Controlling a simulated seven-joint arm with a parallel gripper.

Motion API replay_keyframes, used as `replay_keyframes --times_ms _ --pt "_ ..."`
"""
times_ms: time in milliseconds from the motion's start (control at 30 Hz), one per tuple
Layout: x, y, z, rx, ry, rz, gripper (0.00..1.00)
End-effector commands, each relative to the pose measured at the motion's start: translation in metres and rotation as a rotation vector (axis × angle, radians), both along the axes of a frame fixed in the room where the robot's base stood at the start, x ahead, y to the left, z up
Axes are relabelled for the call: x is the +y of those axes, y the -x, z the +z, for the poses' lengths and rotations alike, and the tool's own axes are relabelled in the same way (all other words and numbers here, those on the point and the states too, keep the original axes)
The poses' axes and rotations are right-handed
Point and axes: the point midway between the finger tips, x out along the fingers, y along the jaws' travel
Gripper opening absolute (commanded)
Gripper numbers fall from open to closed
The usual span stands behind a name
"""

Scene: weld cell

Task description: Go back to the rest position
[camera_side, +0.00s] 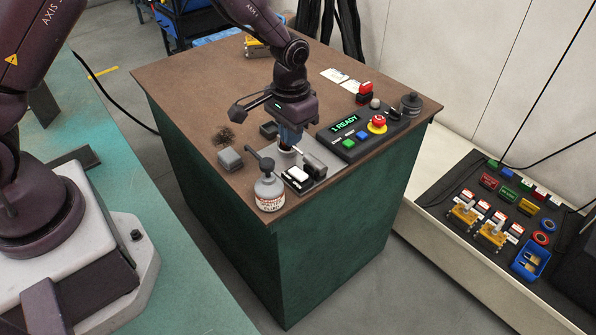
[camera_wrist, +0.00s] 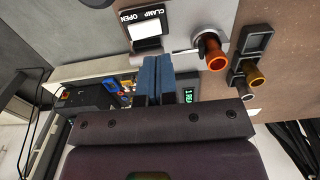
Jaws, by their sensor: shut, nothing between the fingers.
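My gripper (camera_side: 290,143) points down over the front part of the brown-topped bench (camera_side: 190,90), close above a small pale cup-like part. Its blue fingers are together and empty. In the wrist view the shut fingers (camera_wrist: 157,62) end just below a white rocker switch (camera_wrist: 147,30) labelled CLAMP OPEN. That rocker also shows in the side view (camera_side: 298,174), in front of my gripper and slightly right. I cannot tell whether the fingertips touch anything.
A spatter bottle (camera_side: 269,190) stands at the bench's front edge. A grey block (camera_side: 230,158) is left of my gripper. A control panel (camera_side: 362,134) reading 1 READY is close on the right, with a red button (camera_side: 377,121). The bench's back left is mostly clear.

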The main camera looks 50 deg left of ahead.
Motion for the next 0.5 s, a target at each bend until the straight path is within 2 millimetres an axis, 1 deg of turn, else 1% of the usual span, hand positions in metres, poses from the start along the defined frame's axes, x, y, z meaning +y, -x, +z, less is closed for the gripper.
replay_keyframes --times_ms 67,167,200,267,367,400,467,500 --pt "0.000 0.002 0.000 0.009 -0.001 -0.006 0.00" --pt "0.002 0.021 -0.006 0.071 -0.005 -0.016 0.00" --pt "0.003 0.031 0.000 0.089 -0.006 -0.022 0.00" --pt "0.004 0.041 0.015 0.093 -0.007 -0.027 0.00" --pt "0.008 0.058 0.047 0.082 -0.005 -0.032 0.00" --pt "0.010 0.066 0.062 0.072 -0.005 -0.033 0.00" --pt "0.012 0.079 0.084 0.051 -0.003 -0.035 0.00" --pt "0.014 0.087 0.098 0.035 -0.003 -0.036 0.00"
